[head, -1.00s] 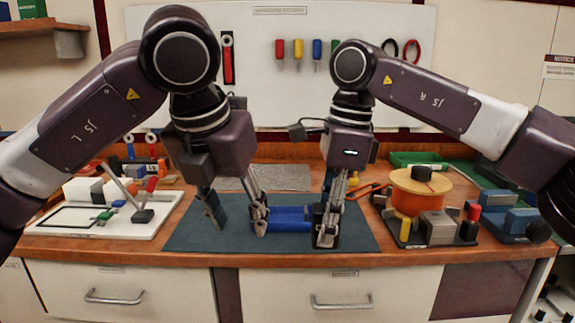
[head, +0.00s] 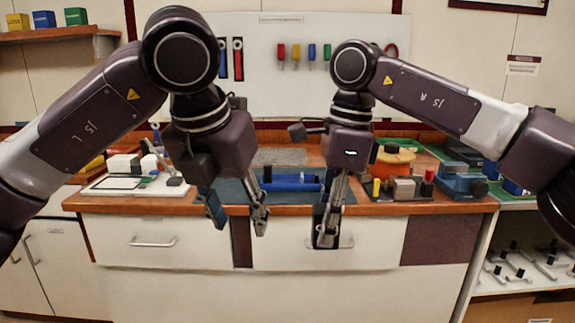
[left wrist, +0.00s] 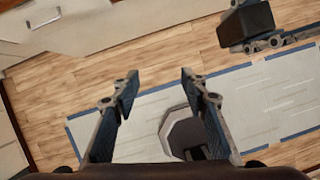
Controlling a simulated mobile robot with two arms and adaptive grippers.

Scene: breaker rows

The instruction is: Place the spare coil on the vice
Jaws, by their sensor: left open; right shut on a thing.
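My right gripper (head: 329,238) is shut on a small dark block (head: 319,222), mostly hidden by the fingers. A dark block (left wrist: 245,20) also shows at the top right of the left wrist view. I cannot tell whether it is the spare coil. My left gripper (head: 238,222) is open and empty; its spread fingers (left wrist: 155,100) show over the floor. Both grippers hang in front of the bench. The vice seems to be the blue thing with a rounded end (head: 462,181) at the bench's right, away from both grippers.
A blue piece (head: 295,187) lies on the dark mat (head: 230,193). An orange spool (head: 393,160) and a grey block (head: 404,189) stand right of it. A white tray (head: 110,186) is at the left. Drawers front the bench; open shelves (head: 520,265) stand at the right.

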